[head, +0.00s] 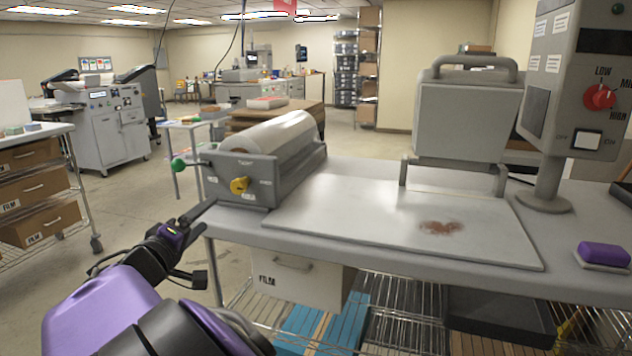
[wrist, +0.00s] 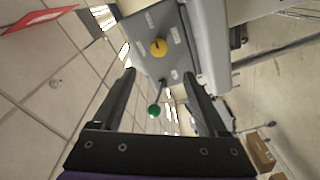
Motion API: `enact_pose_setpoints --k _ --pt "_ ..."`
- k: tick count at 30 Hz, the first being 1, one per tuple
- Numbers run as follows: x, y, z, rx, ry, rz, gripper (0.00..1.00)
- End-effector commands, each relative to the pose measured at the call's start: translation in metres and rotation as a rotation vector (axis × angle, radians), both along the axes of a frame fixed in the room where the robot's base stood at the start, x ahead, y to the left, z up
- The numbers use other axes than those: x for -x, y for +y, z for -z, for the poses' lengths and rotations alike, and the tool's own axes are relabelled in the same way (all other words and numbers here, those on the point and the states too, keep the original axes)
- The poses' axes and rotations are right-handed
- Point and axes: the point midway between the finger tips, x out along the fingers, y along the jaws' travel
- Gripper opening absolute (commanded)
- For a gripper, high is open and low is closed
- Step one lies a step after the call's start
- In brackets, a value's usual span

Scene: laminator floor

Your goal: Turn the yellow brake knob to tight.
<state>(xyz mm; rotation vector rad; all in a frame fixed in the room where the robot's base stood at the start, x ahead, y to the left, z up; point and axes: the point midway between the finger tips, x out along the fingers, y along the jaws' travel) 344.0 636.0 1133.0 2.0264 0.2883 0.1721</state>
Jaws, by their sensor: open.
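The yellow brake knob (head: 239,185) is on the front end plate of the grey film roll holder (head: 300,168), at the left end of the table. A rod with a green ball (head: 179,165) sticks out from the same plate. In the wrist view the yellow knob (wrist: 158,47) shows beyond the fingertips, with small labels around it too small to read. The green ball (wrist: 153,111) shows between the fingers. My gripper (wrist: 160,85) is open and empty, apart from the knob. In the head view my gripper (head: 190,225) is left of and below the knob.
The grey table (head: 380,252) carries a white board with a reddish-brown stain (head: 440,228). A heat press (head: 465,110) and a control box with a red dial (head: 600,97) stand at right. A wire shelf cart (head: 70,190) is at left. Floor is clear between.

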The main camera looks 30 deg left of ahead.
Motion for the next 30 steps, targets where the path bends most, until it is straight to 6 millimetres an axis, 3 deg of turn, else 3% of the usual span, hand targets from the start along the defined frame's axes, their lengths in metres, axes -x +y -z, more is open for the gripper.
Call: enact_pose_setpoints --k 18,24,30 --pt "-0.125 0.034 -0.003 -0.001 -0.004 0.003 0.76" --pt "-0.146 0.041 -0.002 -0.003 -0.003 0.002 0.76" --pt "-0.154 0.043 -0.002 -0.002 -0.003 0.002 0.76"
